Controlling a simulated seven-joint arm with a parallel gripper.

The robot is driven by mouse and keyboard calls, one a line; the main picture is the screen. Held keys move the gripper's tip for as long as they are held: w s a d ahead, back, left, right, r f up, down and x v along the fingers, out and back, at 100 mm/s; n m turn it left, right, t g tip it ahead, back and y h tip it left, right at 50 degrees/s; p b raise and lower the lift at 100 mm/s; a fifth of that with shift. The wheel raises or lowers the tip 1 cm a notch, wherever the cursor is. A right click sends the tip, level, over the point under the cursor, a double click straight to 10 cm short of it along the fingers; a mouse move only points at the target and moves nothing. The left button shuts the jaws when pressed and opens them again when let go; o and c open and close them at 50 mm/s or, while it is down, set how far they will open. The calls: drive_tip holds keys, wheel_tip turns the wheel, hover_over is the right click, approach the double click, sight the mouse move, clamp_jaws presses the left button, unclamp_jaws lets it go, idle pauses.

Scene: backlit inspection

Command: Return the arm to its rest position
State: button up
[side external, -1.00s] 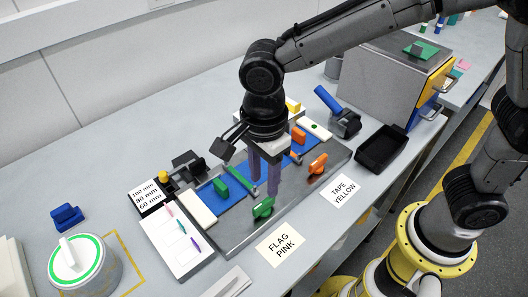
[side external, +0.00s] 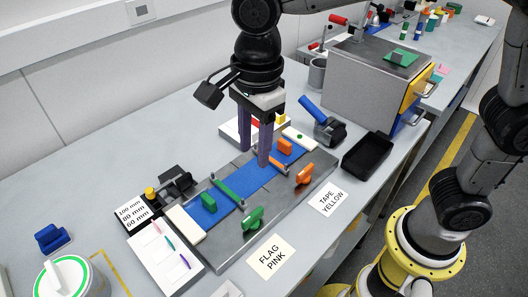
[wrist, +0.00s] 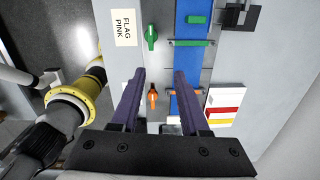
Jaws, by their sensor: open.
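My gripper (side external: 253,146) is raised over the blue strip fixture (side external: 230,190), pointing down with its two purple fingers apart. In the wrist view the fingers (wrist: 158,75) stand wide apart with nothing between them but the fixture and bench below. Part of the fixture is hidden behind the fingers.
A grey box with a yellow drawer (side external: 410,90) and a black tray (side external: 368,150) stand to the right. Labels FLAG PINK (side external: 271,256) and TAPE YELLOW (side external: 328,198) lie in front.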

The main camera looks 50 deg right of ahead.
drive_tip(key=s+d+r+t, duration=0.1)
drive_tip(key=s+d+r, duration=0.2)
drive_tip(key=d, duration=0.4)
drive_tip(key=s+d+r+t, duration=0.2)
drive_tip(key=d+r, duration=0.1)
drive_tip(key=d, duration=0.5)
drive_tip(key=s+d+f+n+t, duration=0.1)
drive_tip(key=s+d+f+n, duration=0.2)
drive_tip(key=n, duration=0.6)
drive_tip(key=s+d+f+n+t, duration=0.1)
drive_tip(key=s+d+f+n, duration=0.2)
drive_tip(key=s+n, duration=0.3)
drive_tip(key=shift+f+n, duration=0.15)
drive_tip(key=shift+n, duration=1.85)
drive_tip(key=shift+d, duration=0.1)
